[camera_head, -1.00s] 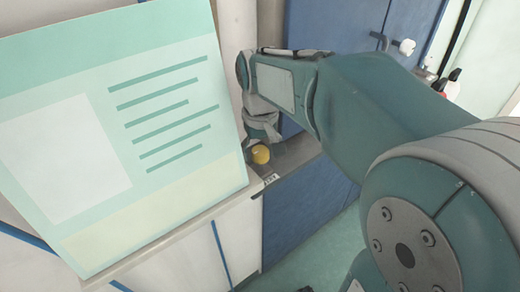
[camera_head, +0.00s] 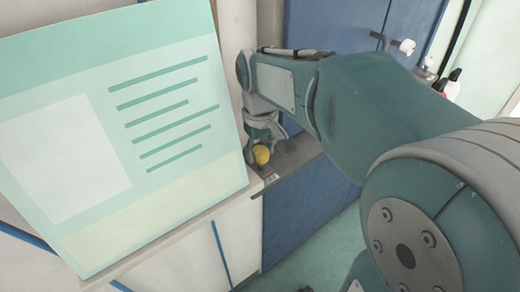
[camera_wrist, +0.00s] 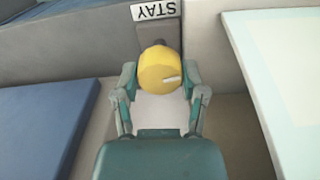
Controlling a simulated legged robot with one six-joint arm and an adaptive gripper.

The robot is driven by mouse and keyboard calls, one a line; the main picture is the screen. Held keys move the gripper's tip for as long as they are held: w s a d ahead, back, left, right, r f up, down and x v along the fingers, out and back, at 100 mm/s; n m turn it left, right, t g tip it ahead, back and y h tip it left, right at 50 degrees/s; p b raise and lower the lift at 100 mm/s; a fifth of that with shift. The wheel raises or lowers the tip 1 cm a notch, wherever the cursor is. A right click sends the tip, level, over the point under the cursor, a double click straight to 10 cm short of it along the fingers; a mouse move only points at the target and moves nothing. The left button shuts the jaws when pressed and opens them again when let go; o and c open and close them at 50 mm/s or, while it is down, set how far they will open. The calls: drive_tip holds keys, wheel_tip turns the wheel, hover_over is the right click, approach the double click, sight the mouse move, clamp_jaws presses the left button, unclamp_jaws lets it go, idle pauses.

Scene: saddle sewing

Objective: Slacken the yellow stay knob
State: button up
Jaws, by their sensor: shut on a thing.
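The yellow stay knob (camera_wrist: 160,68) is a round yellow cap with a short white mark on its face. It sits between the two fingers of my gripper (camera_wrist: 159,80) in the wrist view, and my gripper is shut on it. In the head view the knob (camera_head: 261,154) shows small, with my gripper (camera_head: 260,150) around it from above. The white STAY label (camera_wrist: 155,10) is beside the knob and reads upside down in the wrist view. The knob's dark stem shows only in part.
A large pale green board (camera_head: 120,120) stands close on the left in the head view. Its pale edge also shows at the right of the wrist view (camera_wrist: 280,60). Blue cabinet panels (camera_head: 310,210) lie below and right of the knob.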

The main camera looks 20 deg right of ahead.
drive_tip(key=n, duration=0.5)
drive_tip(key=shift+s+f+n, duration=0.1)
drive_tip(key=shift+f+n, duration=0.05)
drive_tip(key=shift+n, duration=0.15)
drive_tip(key=n, duration=0.9)
drive_tip(key=shift+n, duration=2.3)
drive_tip(key=o, duration=1.1)
drive_tip(key=shift+o, duration=0.2)
